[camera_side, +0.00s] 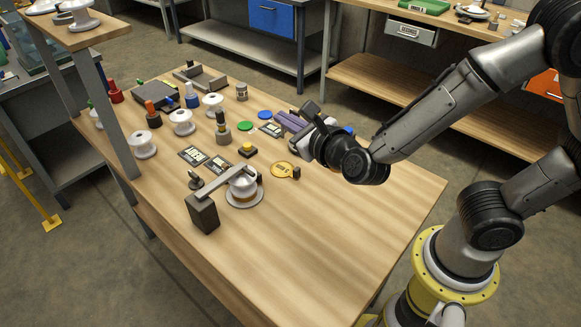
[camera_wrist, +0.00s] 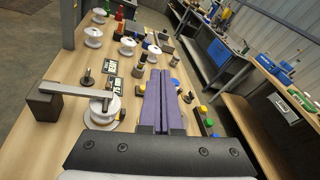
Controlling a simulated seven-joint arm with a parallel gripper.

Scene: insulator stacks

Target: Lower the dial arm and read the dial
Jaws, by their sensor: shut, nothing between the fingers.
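The dial arm, a flat grey bar (camera_side: 222,184), runs from a dark block (camera_side: 203,213) over a white insulator (camera_side: 244,194) on the table. It also shows in the wrist view (camera_wrist: 78,90), with its free end above the insulator (camera_wrist: 103,112). I cannot tell whether the bar touches the insulator. No dial face or reading can be made out. My gripper (camera_side: 283,121) is beyond and right of the bar, above the table and apart from it. Its purple fingers (camera_wrist: 156,98) are shut together and empty.
A small dark knob (camera_side: 195,182) stands beside the bar. A yellow round tag (camera_side: 284,170), flat black cards (camera_side: 193,155) and white insulators (camera_side: 182,122) lie beyond. A post (camera_side: 114,118) supports a raised shelf at left. The table's front right is clear.

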